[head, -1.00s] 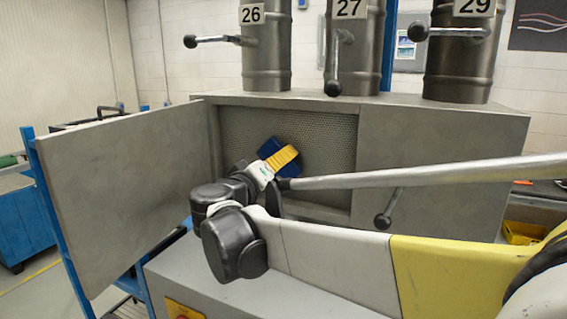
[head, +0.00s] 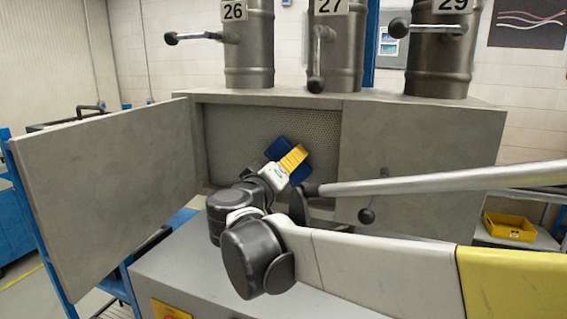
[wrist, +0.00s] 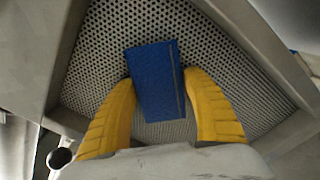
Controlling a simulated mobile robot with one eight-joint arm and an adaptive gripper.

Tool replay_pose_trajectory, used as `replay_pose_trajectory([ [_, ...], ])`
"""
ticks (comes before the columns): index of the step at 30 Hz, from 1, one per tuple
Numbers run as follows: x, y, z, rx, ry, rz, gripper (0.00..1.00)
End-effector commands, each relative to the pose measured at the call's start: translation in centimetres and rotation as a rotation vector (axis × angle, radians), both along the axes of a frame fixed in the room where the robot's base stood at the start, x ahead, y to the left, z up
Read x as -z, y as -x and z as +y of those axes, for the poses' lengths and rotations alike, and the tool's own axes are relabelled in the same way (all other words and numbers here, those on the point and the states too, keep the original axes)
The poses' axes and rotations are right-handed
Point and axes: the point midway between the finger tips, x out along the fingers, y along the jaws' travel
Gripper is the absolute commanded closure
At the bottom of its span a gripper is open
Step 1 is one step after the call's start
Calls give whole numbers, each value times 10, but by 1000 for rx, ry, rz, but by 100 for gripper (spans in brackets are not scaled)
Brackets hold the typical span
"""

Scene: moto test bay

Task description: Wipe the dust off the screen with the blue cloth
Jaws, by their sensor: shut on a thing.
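The screen (head: 228,130) is a grey perforated panel set back in the open bay of a grey cabinet; it also fills the back of the wrist view (wrist: 215,45). My gripper (head: 296,158) has yellow fingers and is at the right half of the screen. In the wrist view my gripper (wrist: 160,100) is shut on the blue cloth (wrist: 155,75), a flat dark-blue piece between the fingers. The cloth (head: 281,147) is in front of the screen; I cannot tell whether it touches it. I cannot make out dust clearly. My arm hides the screen's lower part.
The open cabinet door (head: 105,190) stands to the left. A closed grey panel (head: 420,150) with a knobbed lever (head: 367,215) is to the right. Numbered metal cylinders (head: 248,60) with handles stand on top. A yellow bin (head: 510,226) is at the right.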

Motion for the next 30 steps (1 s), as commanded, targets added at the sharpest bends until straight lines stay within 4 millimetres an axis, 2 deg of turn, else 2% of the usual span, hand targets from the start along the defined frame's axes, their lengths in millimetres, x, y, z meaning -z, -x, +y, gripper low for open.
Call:
replay_pose_trajectory([
  [6,0,7,-17,2,0,1,65],
  [16,0,10,-16,0,0,0,65],
  [30,0,56,1,-1,0,0,65],
])
